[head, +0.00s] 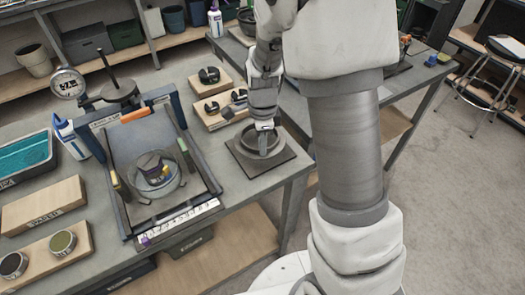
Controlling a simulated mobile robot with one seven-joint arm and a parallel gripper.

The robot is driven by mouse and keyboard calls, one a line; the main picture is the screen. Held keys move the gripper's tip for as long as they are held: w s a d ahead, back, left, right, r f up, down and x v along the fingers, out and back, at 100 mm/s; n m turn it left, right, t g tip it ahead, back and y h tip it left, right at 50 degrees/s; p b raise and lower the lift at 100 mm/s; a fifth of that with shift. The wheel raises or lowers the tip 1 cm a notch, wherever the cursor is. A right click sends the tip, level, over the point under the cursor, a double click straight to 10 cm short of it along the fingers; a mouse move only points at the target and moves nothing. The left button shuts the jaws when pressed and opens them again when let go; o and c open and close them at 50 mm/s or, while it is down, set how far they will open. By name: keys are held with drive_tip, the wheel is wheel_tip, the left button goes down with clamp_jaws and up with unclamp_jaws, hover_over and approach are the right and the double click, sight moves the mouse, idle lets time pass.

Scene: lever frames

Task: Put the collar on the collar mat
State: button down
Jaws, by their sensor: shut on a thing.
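The collar (277,145) is a dark grey ring, seen in the head view near the right end of the bench. My gripper (264,150) points down and is shut on the collar, with a finger at the ring's near side. The collar is over the middle of a dark square mat (245,171), which I take for the collar mat. The collar looks flat, at or just above the mat; I cannot tell whether it is touching. My arm stands just right of the mat, and my wrist hides part of the area behind the collar.
Behind the mat are wooden blocks (218,119) with dark parts. A white bottle (72,138), a dial gauge (67,84) and a teal-filled bin (25,157) stand farther left.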

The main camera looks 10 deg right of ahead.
drive_tip(key=shift+f, duration=1.4)
drive_tip(key=shift+f, duration=0.15)
drive_tip(key=c, duration=1)
unclamp_jaws()
drive_tip(key=shift+c, duration=0.2)
